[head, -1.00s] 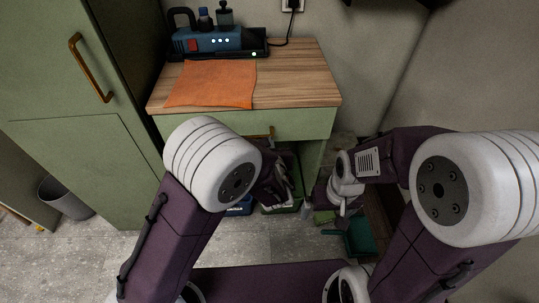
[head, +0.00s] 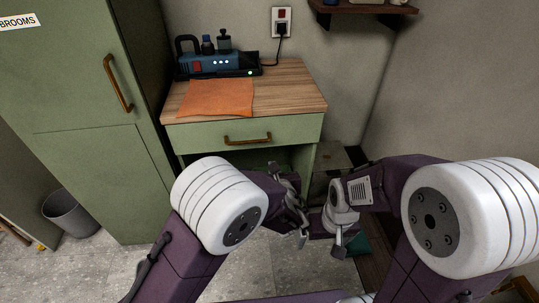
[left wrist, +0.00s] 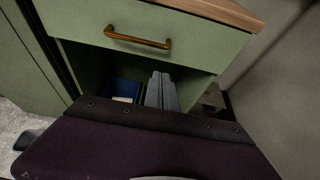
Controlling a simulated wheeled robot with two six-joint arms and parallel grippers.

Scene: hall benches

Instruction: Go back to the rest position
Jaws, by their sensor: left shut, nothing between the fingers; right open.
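My right gripper (head: 338,243) hangs low in front of the bench's right side, fingers pointing down, open and empty. My left gripper (head: 300,236) is just left of it, partly hidden among the wrist parts. In the left wrist view its grey fingers (left wrist: 161,92) are shut together with nothing between them, before the open space under the drawer. Both arms are bent in front of me, with the grippers close together.
The green bench (head: 294,133) has a wooden top with an orange cloth (head: 217,98) and a blue charger unit (head: 210,63). Its drawer is shut. A blue bin (left wrist: 126,90) is beneath. A tall green cabinet (head: 85,170) and grey bin (head: 70,213) stand left; a teal item (head: 358,245) lies right.

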